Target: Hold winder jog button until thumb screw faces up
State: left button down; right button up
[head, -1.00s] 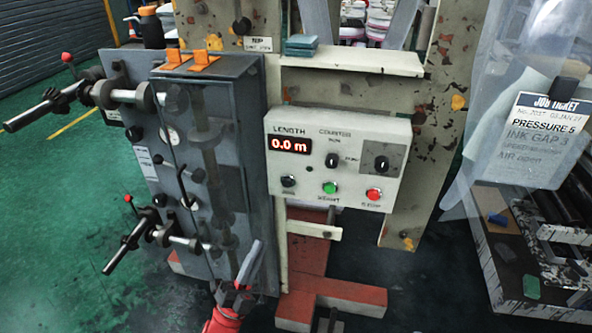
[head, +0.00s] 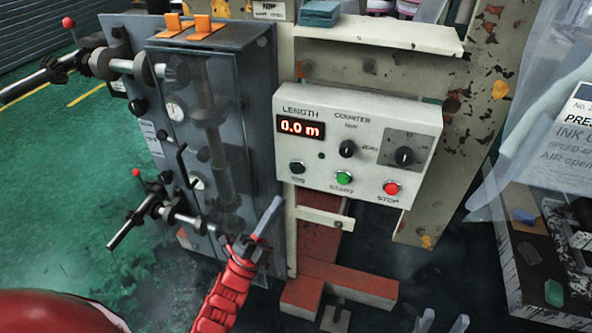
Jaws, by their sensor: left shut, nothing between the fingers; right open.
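The jog button (head: 297,167) is a dark round knob at the lower left of the white control box (head: 360,120), above the label JOG. My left gripper (head: 272,212) is shut and empty. It points up, below and left of the button and apart from it in the picture. My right gripper (head: 443,322) shows only its two fingertips at the bottom edge, spread apart and empty. Two metal shafts stick out left of the grey cabinet, an upper one (head: 40,77) and a lower one (head: 127,227), each with a red-knobbed lever. I cannot make out which part is the thumb screw.
The box also has a green start button (head: 344,178), a red stop button (head: 391,188), two dark knobs and a red 0.0 m display (head: 301,128). A ledge (head: 380,34) runs above it. Red floor beams (head: 345,280) lie below. A job ticket hangs at right.

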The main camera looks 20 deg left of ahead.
aim_at(297, 169)
pick_arm(q)
jog(key=w+b, duration=0.2)
jog(key=w, duration=0.5)
jog(key=shift+w+d, duration=0.15)
jog(key=shift+w, duration=0.25)
dwell(1.6)
jog(key=shift+w+b, duration=0.4)
jog(key=shift+w, duration=0.05)
jog(key=shift+w+b, duration=0.35)
jog(key=shift+w, duration=0.1)
dwell(0.6)
jog(key=shift+s, duration=0.15)
dwell(3.1)
jog(key=shift+s, duration=0.75)
